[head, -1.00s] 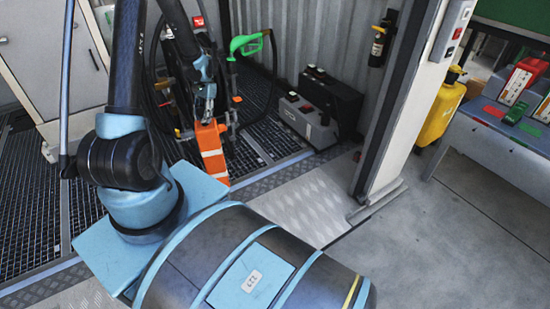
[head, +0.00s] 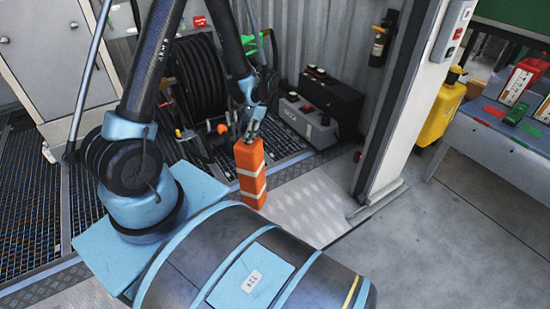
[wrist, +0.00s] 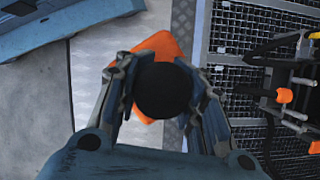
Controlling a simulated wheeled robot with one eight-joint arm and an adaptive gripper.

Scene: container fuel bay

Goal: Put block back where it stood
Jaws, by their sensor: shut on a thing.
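The block (head: 251,172) is orange with pale bands and hangs upright, slightly tilted, below my gripper (head: 252,132) in the head view. My gripper is shut on its top end. In the head view the block shows in front of the tread plate floor; I cannot tell how high its lower end is. In the wrist view the block's orange top (wrist: 160,45) shows beyond the fingers of my gripper (wrist: 162,95). A dark round shape between the fingers hides the middle of the block.
A black hose reel (head: 198,80) stands behind my arm. A grey box with a black case (head: 310,118) sits by the corrugated wall. A white post (head: 395,130) stands to the right, with a yellow container (head: 440,110) beyond. Tread plate (head: 310,205) in front is clear.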

